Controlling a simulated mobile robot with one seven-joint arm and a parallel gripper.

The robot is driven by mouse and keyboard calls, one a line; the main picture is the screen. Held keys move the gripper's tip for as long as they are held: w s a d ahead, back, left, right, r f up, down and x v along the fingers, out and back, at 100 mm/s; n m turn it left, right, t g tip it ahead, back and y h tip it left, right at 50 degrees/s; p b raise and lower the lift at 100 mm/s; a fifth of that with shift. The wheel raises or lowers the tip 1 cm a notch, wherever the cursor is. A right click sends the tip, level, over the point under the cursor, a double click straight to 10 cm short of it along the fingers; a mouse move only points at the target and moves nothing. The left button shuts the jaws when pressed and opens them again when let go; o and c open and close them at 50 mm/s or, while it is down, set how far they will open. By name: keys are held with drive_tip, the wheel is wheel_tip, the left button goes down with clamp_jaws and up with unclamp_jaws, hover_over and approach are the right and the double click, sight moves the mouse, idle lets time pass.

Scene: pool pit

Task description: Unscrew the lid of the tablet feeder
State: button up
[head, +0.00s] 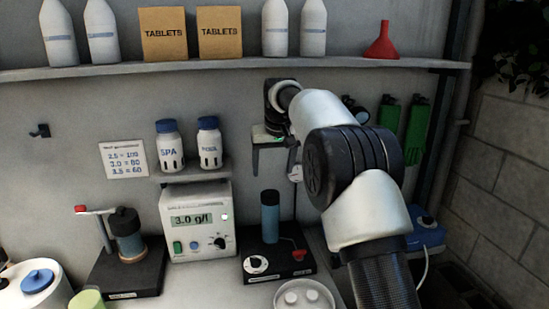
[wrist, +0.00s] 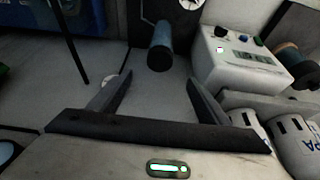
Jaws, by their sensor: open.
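No readable label names the tablet feeder. A blue cylinder with a dark cap (head: 270,215) stands upright on a black base with a white dial and a red valve handle; it may be the feeder. In the wrist view the blue cylinder (wrist: 160,50) lies beyond and between my fingers. Two white slotted bottles with blue caps, marked SPA (head: 169,148) and apparently POOL (head: 209,146), stand on a small shelf. My gripper (head: 274,168) is open and empty, above the blue cylinder and right of the bottles, touching nothing that I can see. Its spread fingers show in the wrist view (wrist: 160,80).
A white meter box reading 3.0 g/l (head: 195,243) stands left of the blue cylinder. Further left is a black-based device with a red-ended lever (head: 128,245). A long shelf (head: 110,73) carries bottles, TABLETS boxes and a red funnel (head: 382,45). A white round dish (head: 304,296) is in front.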

sight(271, 194)
drive_tip(key=x, duration=1.2)
drive_tip(key=shift+f+p, duration=0.15)
drive_tip(key=shift+p, duration=0.2)
drive_tip(key=shift+c, duration=0.3)
drive_tip(key=c, duration=1.1)
drive_tip(key=shift+o, duration=0.2)
drive_tip(key=n+p, duration=0.1)
drive_tip(key=p, duration=0.1)
drive_tip(key=n+y+p, duration=0.1)
drive_tip(key=n, duration=0.1)
drive_tip(key=shift+w+d+r+p, duration=0.1)
drive_tip(key=shift+d+r+p, duration=0.1)
drive_tip(key=shift+r+p, duration=0.2)
drive_tip(key=shift+n+g+y+p, duration=0.4)
drive_tip(key=shift+n+p, duration=0.1)
drive_tip(key=shift+n, duration=0.2)
drive_tip(key=shift+w+f+n, duration=0.1)
drive_tip(key=shift+f+n, duration=0.2)
drive_tip(key=shift+n, duration=0.2)
drive_tip(key=shift+n+y, duration=0.4)
drive_tip(key=shift+n, duration=0.3)
